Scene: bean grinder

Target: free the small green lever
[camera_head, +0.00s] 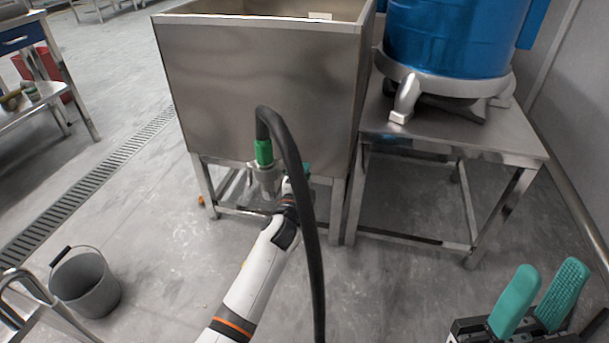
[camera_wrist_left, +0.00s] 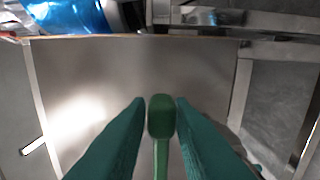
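The small green lever (camera_wrist_left: 161,117) shows in the left wrist view, with its rounded head between the green fingers of my left gripper (camera_wrist_left: 161,104). The fingers lie close along both sides of the head, and I see no clear gap. In the head view my left gripper (camera_head: 297,178) is at the metal valve (camera_head: 266,178) below the front of the steel basin; the lever cannot be told apart there. My right gripper (camera_head: 550,281) is at the lower right, its two green fingers apart and nothing between them.
The steel basin (camera_head: 260,80) stands behind. A steel table (camera_head: 455,140) bears a blue machine (camera_head: 455,35). A grey bucket (camera_head: 86,285) stands at left; floor around is open.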

